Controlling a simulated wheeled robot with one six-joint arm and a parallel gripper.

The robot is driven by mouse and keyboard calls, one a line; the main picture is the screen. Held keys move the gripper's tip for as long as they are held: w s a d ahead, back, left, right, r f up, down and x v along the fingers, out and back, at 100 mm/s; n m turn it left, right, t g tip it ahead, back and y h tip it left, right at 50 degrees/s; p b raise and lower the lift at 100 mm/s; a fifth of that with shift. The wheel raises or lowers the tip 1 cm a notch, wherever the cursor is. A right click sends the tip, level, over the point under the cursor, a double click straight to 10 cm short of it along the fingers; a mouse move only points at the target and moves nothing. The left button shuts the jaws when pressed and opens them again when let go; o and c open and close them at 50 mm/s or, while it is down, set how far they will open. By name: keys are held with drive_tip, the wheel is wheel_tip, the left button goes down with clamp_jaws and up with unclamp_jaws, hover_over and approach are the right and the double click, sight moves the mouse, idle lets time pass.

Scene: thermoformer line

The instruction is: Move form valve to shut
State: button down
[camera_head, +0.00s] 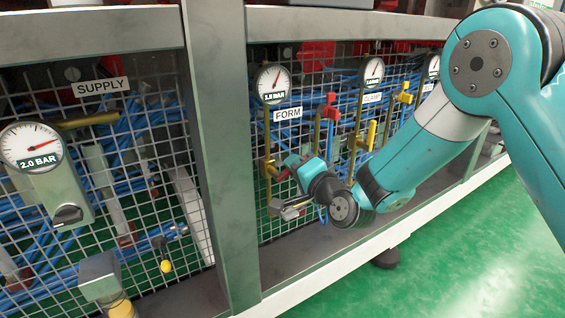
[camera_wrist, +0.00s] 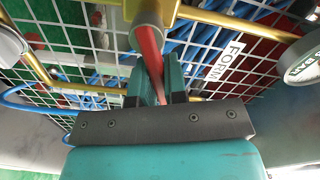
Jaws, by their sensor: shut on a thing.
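The FORM label (camera_head: 286,114) hangs on the mesh under a round gauge (camera_head: 273,84) reading 1.8 BAR. The label also shows in the wrist view (camera_wrist: 225,61). The form valve's red lever (camera_wrist: 152,58) extends from a grey round hub (camera_wrist: 148,22) on a yellow pipe. My gripper (camera_wrist: 160,84) is shut on this lever, its teal fingers on either side of it. In the head view my gripper (camera_head: 290,163) is at the yellow pipe below the FORM label. There it hides most of the lever, so the lever's angle is hard to tell.
A red-handled valve (camera_head: 329,106) and yellow-handled valves stand to the right, near the CLAMP label (camera_head: 372,98). A green-grey post (camera_head: 218,140) separates this panel from the SUPPLY panel (camera_head: 100,87). Wire mesh and blue hoses lie close behind the valve. Green floor is open at the right.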

drive_tip(key=shift+f+m, duration=0.2)
drive_tip(key=shift+m, duration=0.1)
drive_tip(key=shift+d, duration=0.1)
drive_tip(key=m, duration=0.1)
drive_tip(key=f+m+p, duration=0.1)
drive_tip(key=m, duration=0.1)
drive_tip(key=c, duration=1.1)
unclamp_jaws()
drive_tip(key=b+v, duration=1.7)
drive_tip(key=shift+d, duration=0.2)
